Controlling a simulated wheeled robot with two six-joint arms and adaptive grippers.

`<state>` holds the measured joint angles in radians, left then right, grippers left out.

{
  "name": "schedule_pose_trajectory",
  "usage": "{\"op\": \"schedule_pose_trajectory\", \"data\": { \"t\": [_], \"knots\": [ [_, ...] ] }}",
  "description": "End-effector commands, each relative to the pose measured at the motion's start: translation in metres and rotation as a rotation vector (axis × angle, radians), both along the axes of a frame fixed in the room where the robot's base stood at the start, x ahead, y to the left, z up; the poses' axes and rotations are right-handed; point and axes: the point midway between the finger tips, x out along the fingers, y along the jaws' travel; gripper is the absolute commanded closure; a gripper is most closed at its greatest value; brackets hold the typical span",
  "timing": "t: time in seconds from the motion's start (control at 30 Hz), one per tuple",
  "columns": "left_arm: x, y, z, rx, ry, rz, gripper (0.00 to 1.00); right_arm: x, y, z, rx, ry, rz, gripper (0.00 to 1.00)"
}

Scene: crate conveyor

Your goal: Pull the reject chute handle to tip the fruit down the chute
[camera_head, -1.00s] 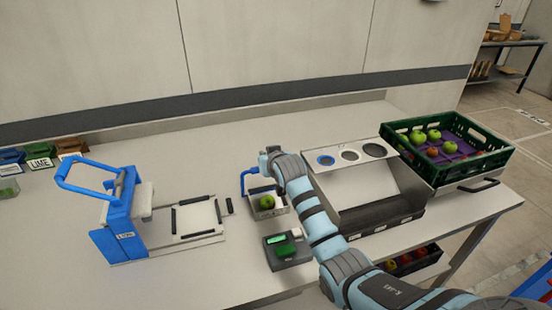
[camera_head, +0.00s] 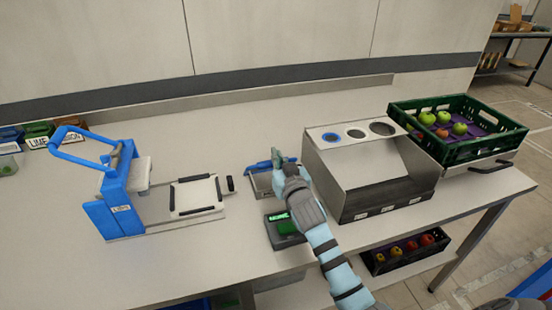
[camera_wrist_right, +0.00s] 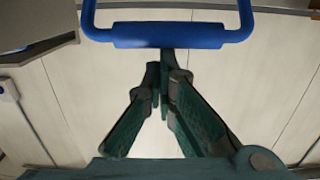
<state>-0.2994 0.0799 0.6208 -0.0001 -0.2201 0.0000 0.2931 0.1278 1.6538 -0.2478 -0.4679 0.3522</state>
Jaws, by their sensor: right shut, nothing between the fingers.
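My right gripper (camera_head: 277,157) is above the small metal chute tray (camera_head: 260,186), with its jaws shut and empty. The blue chute handle (camera_head: 258,166) lies low along the tray's back edge, partly behind my gripper. No fruit shows in the visible part of the tray; my arm hides its right side. In the right wrist view a blue bar handle (camera_wrist_right: 168,36) crosses just beyond the shut fingertips (camera_wrist_right: 160,78), not between them. My left gripper is not in view.
A blue press (camera_head: 120,195) stands left, with a framed plate beside it. A small unit with a green display (camera_head: 278,217) is in front of the tray. A metal bin box (camera_head: 370,170) and green fruit crate (camera_head: 478,153) stand right. A dark fruit crate (camera_head: 372,264) sits below.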

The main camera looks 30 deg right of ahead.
Motion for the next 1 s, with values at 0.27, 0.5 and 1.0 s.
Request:
{"op": "schedule_pose_trajectory", "data": {
  "t": [0.27,0.5,1.0],
  "knots": [
    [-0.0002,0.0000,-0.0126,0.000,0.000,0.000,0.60,-0.0057,0.0021,-0.0078,-0.006,-0.040,0.001,1.00],
    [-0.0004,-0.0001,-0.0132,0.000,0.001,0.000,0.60,-0.0065,0.0022,-0.0067,-0.007,-0.047,0.001,1.00],
    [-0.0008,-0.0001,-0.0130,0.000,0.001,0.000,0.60,-0.0063,0.0021,-0.0060,-0.008,-0.048,0.001,1.00]
  ]
}}
